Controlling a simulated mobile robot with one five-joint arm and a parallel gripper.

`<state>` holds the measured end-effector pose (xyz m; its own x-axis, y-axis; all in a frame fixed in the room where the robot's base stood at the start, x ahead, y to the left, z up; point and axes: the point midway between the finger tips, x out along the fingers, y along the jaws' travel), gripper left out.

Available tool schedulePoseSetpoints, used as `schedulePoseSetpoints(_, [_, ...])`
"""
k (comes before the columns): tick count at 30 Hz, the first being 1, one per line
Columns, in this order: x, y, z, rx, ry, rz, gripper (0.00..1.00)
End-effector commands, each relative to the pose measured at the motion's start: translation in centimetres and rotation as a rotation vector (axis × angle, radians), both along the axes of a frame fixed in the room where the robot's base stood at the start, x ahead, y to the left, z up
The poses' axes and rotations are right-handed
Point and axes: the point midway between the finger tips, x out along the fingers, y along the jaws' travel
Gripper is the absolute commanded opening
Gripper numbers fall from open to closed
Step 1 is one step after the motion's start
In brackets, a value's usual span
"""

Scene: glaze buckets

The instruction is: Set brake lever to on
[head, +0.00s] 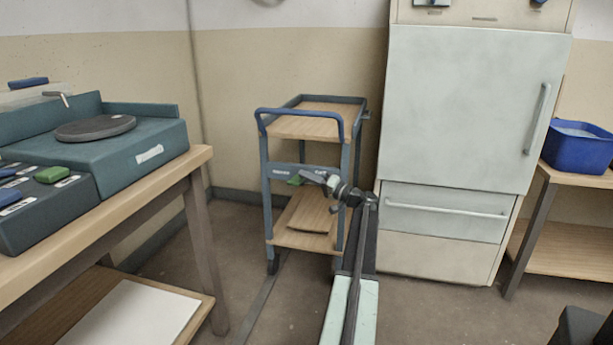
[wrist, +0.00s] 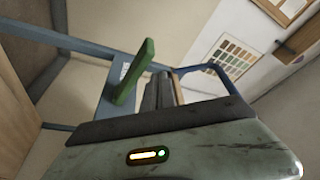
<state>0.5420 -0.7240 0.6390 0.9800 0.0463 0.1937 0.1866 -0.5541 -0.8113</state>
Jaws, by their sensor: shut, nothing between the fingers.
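The brake lever is a small green bar (head: 295,181) on the blue cross plate at the front of a blue-framed trolley (head: 263,200). In the wrist view the lever (wrist: 134,72) stands out from the plate, tilted, just left of my fingers. My gripper (head: 326,182) is in front of the trolley, right of the lever in the head view. In the wrist view my gripper (wrist: 160,92) is shut and empty, close beside the lever. I cannot tell whether they touch. The plate's white markings (head: 283,171) are too small to read, and my gripper partly covers the plate.
A pale cabinet (head: 470,110) with handles stands close right of the trolley. A workbench with a teal turntable device (head: 140,150) is at the left. A blue bucket (head: 580,150) sits on a table at the right. Floor is open between workbench and trolley.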

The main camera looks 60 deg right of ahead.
Motion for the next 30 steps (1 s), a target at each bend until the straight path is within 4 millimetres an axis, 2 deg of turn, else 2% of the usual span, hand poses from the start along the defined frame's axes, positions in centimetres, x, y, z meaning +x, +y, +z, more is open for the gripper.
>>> schedulePoseSetpoints(1, [-0.1,0.1,-0.6,0.000,0.000,-0.001,0.00])
schedulePoseSetpoints(9, [-0.3,0.4,-1.4,0.000,0.001,-0.002,0.00])
schedulePoseSetpoints(30, [-0.5,0.7,-1.9,-0.002,0.006,0.003,0.00])
